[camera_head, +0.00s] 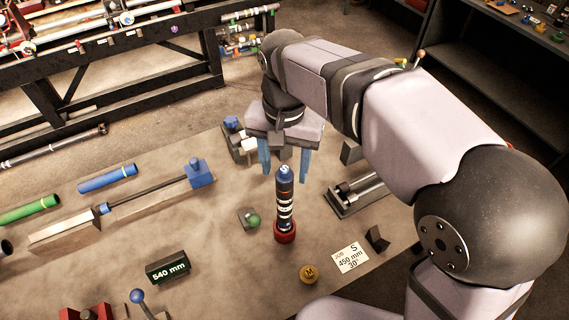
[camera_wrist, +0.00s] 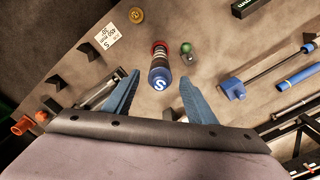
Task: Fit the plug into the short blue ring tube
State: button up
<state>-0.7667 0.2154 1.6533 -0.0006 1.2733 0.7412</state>
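A dark cylinder (camera_head: 285,205) with pale markings stands upright in a red base (camera_head: 286,234). Its blue top (camera_head: 285,173) bears an S and also shows in the wrist view (camera_wrist: 159,79). I cannot tell for sure whether this is the plug, the short tube or both. A blue tube (camera_head: 107,178) with a pale ring lies at the left. My gripper (camera_head: 285,177) is open and points down, its blue fingers apart. In the wrist view its fingertips (camera_wrist: 158,79) appear either side of the S top, with gaps; I see no contact.
A card (camera_head: 350,258) reads S, 450 mm, 30°. A green ball-topped piece (camera_head: 253,221) and a brass disc (camera_head: 309,274) lie nearby. A rod with blue ends (camera_head: 150,191) lies left; a metal fixture (camera_head: 356,193) lies right. A green tube (camera_head: 30,210) is far left.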

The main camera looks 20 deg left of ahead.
aim_at(284, 169)
jog(key=shift+r+b, duration=0.7)
jog(key=shift+r, duration=3)
jog(key=w+d+f+t, duration=0.1)
jog(key=w+d+f, duration=0.2)
jog(key=d+f, duration=0.6)
jog(key=w+d+f+t, duration=0.1)
jog(key=w+d+f, duration=0.2)
jog(key=d+f, duration=0.55)
jog(key=s+d+f, duration=0.6)
jog(key=d+f, duration=0.1)
jog(key=d, duration=0.3)
jog(key=s+r+g, duration=0.2)
jog(key=s, duration=0.4)
jog(key=shift+s+r, duration=0.2)
jog(key=shift+s, duration=0.15)
